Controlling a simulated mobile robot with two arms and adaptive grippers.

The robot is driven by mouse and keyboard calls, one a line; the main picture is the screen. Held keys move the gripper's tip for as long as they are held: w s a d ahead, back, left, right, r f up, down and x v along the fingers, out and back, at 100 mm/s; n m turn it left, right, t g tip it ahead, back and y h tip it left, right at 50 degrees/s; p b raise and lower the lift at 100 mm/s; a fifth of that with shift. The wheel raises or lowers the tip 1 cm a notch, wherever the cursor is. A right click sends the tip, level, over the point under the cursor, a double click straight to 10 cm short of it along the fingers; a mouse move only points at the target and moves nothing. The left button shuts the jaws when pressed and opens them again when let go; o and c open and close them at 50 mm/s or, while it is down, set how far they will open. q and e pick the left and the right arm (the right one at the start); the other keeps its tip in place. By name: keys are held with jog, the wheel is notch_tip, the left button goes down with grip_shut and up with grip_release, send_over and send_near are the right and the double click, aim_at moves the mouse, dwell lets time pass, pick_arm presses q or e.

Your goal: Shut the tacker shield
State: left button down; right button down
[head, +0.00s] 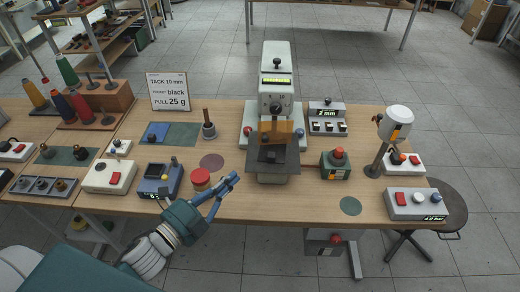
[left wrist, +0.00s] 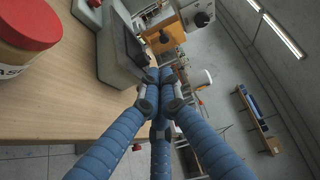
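The tacker (head: 277,70) is the tall pale machine at the middle of the bench. Its amber shield (head: 275,132) shows on its front, above a dark work plate (head: 268,157); I cannot tell its exact angle. In the left wrist view the amber shield (left wrist: 165,38) is beyond the fingertips, near the top. My left gripper (head: 235,178) is at the bench's front, left of and nearer than the tacker, apart from the shield. Its blue fingers meet at the tips with nothing between them, also in the left wrist view (left wrist: 165,76). My right gripper is not in view.
A red-lidded jar (head: 201,180) stands just left of the left fingers. A green box with a red button (head: 336,163) and a white-headed lamp-like device (head: 396,124) stand right of the tacker. A sign (head: 169,92) stands behind.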

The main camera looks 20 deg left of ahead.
aim_at(263, 140)
pick_arm(q)
jog(key=w+d+m+p, duration=0.1)
jog(key=w, duration=0.2)
jog(key=w+d+r+h+p, duration=0.1)
jog(key=w+d, duration=0.1)
jog(key=w, duration=0.2)
jog(key=w+d+m+h+p, duration=0.1)
jog(key=w+p, duration=0.1)
jog(key=w, duration=0.2)
jog(key=shift+d+r+m, duration=0.3)
jog(key=shift+d, duration=0.1)
jog(key=shift+w+a, duration=0.15)
jog(key=shift+w, duration=0.3)
jog(key=shift+w+a+f+m+g+h+b, duration=0.15)
jog(key=shift+w+a+m+g+h+b, duration=0.3)
jog(key=shift+w+a+h+b, duration=0.25)
jog(key=shift+w+a, duration=0.15)
jog(key=shift+r, duration=0.25)
